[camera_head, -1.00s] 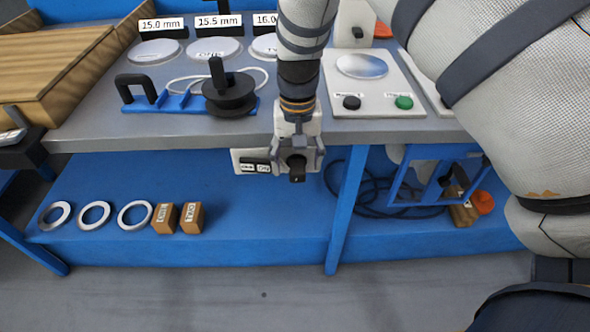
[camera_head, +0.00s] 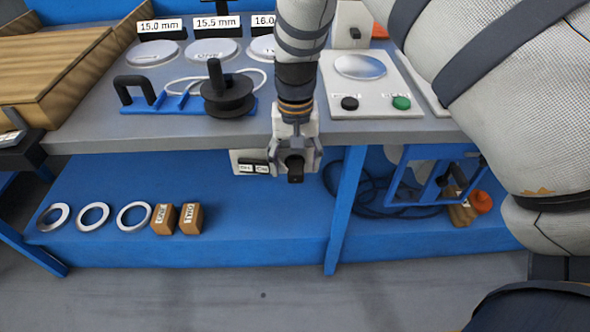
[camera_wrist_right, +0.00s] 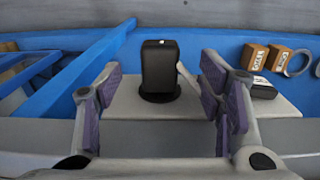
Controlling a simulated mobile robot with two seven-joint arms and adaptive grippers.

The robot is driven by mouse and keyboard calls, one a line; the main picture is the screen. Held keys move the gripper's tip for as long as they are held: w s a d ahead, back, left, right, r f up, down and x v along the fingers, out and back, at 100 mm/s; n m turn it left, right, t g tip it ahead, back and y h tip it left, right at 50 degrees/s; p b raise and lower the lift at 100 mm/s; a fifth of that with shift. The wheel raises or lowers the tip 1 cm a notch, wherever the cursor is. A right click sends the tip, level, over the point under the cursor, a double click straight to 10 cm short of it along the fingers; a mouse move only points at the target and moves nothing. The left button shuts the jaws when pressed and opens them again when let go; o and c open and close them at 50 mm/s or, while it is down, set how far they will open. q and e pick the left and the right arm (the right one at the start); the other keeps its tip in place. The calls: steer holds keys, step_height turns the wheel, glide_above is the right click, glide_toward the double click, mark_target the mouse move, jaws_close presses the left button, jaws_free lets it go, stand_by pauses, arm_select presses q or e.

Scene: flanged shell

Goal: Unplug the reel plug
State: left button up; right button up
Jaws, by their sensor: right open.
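A black block-shaped plug (camera_wrist_right: 160,68) stands on a round black base on a pale socket box (camera_wrist_right: 125,110) in the right wrist view. In the head view, the plug (camera_head: 296,173) shows at the end of my right gripper, below the table's front edge. My right gripper (camera_head: 294,163) is open. In the right wrist view its two fingers (camera_wrist_right: 158,85) reach to either side of the plug, with visible gaps, so it is not gripped. The socket box (camera_head: 245,161) is partly hidden behind the gripper. My left gripper is not in view.
A blue frame (camera_head: 433,177) and dark coiled cable stand on the lower blue shelf at right, beside a table leg (camera_head: 346,210). Several rings and two small brown boxes (camera_head: 177,219) lie at left. A black spool (camera_head: 228,95) stands on the tabletop above.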

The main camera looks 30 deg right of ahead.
mark_target(296, 166)
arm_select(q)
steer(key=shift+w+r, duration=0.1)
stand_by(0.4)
arm_select(e)
jaws_close()
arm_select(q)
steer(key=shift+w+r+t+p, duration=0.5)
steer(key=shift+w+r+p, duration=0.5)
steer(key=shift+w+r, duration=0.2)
arm_select(e)
steer(key=shift+r, duration=3)
